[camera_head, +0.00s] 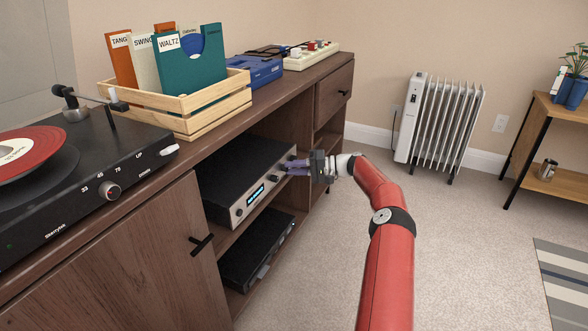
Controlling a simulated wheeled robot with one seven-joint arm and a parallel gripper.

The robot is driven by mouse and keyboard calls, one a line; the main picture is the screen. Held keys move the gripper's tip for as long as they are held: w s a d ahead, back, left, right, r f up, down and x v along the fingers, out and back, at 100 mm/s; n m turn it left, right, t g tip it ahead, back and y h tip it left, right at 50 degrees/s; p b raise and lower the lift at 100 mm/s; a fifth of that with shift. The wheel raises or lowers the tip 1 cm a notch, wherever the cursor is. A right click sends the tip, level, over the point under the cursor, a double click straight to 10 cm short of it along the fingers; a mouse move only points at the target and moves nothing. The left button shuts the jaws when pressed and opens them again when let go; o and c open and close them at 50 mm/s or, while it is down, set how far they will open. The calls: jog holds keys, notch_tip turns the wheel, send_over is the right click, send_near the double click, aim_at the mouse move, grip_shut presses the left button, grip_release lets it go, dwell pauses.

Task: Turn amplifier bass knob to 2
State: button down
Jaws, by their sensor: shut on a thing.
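The amplifier (243,181) is a dark box with a silver front and a lit blue display (255,195). It sits on the upper open shelf of the wooden cabinet. Small knobs show along its front panel. My gripper (293,167) is at the right end of that panel, its fingers pointing left to the front. It is shut on a knob there, but the fingers hide the knob, its label and its pointer. I cannot tell which knob it is or its setting.
A second dark box (256,249) sits on the shelf below. A turntable (85,180), a wooden record crate (181,117) and a blue box (256,72) stand on the cabinet top. A white radiator (440,125) stands by the wall.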

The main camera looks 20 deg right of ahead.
jog(key=c, duration=1.3)
grip_release()
jog(key=v, duration=0.7)
jog(key=shift+s+d, duration=0.15)
jog(key=shift+d, duration=0.25)
